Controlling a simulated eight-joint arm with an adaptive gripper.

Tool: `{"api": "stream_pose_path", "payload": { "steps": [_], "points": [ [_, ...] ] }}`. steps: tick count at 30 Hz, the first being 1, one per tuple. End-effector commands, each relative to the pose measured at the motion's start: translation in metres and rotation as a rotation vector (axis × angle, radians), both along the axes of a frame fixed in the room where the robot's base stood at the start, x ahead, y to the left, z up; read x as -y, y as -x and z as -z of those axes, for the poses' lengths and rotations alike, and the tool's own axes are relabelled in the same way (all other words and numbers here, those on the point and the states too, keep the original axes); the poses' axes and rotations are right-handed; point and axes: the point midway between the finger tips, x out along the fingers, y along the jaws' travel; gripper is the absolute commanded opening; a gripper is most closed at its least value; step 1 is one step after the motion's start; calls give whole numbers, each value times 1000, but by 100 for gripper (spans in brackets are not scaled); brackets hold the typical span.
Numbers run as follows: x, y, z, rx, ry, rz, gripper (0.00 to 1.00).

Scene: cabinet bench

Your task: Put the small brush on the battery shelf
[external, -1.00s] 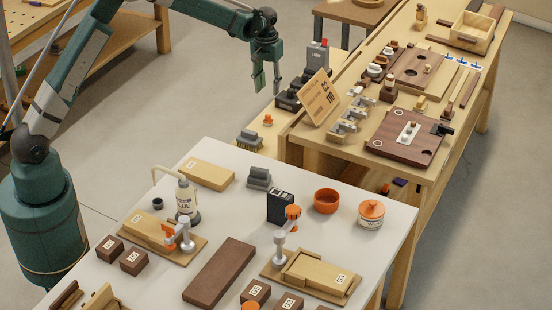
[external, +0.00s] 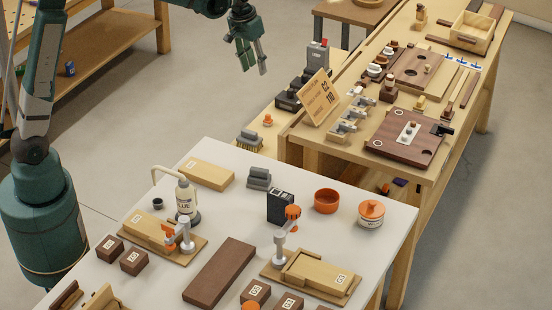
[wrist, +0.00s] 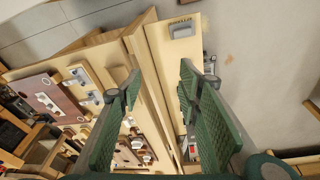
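A small brush (external: 249,139) with a grey back and yellowish bristles lies at the near end of a low wooden shelf (external: 272,146). A grey-topped piece on the shelf in the wrist view (wrist: 183,30) appears to be this brush. Dark battery or charger units (external: 289,98) stand farther along that shelf. My gripper (external: 252,70) hangs in the air left of the shelf, above and apart from the brush. In the wrist view its two green fingers (wrist: 160,78) are spread with nothing between them; the right finger hides part of the shelf.
The workbench (external: 432,174) stands right of the shelf, with a tilted wooden sign (external: 320,97) and metal clamps at its edge. A small orange item (external: 268,119) is on the shelf. The white table (external: 225,215) in front holds a grey block (external: 259,177) and a glue bottle (external: 186,195).

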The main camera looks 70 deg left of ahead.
Motion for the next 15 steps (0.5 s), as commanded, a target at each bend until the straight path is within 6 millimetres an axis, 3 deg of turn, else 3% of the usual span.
{"api": "stream_pose_path", "payload": {
  "steps": [15],
  "points": [
    [75, 78, -65, 84, -36, 114, 34]
  ]
}}
